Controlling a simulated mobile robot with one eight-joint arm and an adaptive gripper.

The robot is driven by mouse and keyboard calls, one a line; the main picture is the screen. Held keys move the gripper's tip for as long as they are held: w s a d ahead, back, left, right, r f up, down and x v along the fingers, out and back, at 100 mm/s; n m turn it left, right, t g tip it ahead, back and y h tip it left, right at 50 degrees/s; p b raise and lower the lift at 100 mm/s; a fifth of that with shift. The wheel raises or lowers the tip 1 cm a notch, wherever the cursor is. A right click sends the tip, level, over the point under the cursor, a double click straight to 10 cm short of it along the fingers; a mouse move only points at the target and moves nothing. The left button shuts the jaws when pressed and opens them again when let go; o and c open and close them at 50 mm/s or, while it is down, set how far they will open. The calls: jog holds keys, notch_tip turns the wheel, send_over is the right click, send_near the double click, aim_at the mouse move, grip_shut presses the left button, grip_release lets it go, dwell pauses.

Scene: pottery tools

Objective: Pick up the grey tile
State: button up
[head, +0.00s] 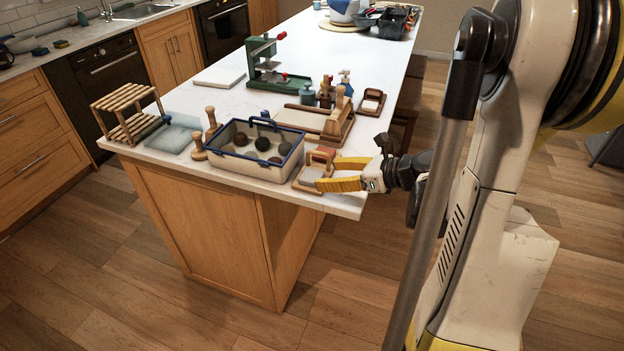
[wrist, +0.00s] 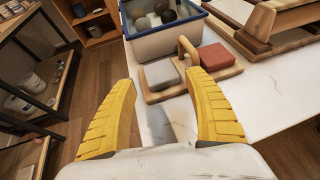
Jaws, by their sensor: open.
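The grey tile (wrist: 160,74) lies flat on a small wooden holder (head: 299,184) with an upright handle, at the island's near corner. A reddish tile (wrist: 215,57) sits on the same holder, across the handle from it. In the head view the grey tile (head: 311,175) is partly behind one finger. My gripper (head: 328,174) is open and empty, its yellow fingers reaching in from the right. In the wrist view the fingertips (wrist: 160,79) appear on either side of the grey tile; I cannot tell whether they touch it.
A blue-rimmed bin (head: 240,169) of dark and pale balls stands close behind the holder. A wooden press frame (head: 325,125) is further back. The white countertop (head: 345,200) is bare at the near corner, with its edge close by.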

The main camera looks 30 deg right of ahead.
aim_at(313, 175)
jog(key=b+x, duration=0.2)
jog(key=x, duration=0.3)
jog(key=shift+w+f+b, duration=0.25)
jog(key=shift+f+b, duration=0.05)
jog(key=c, duration=1.2)
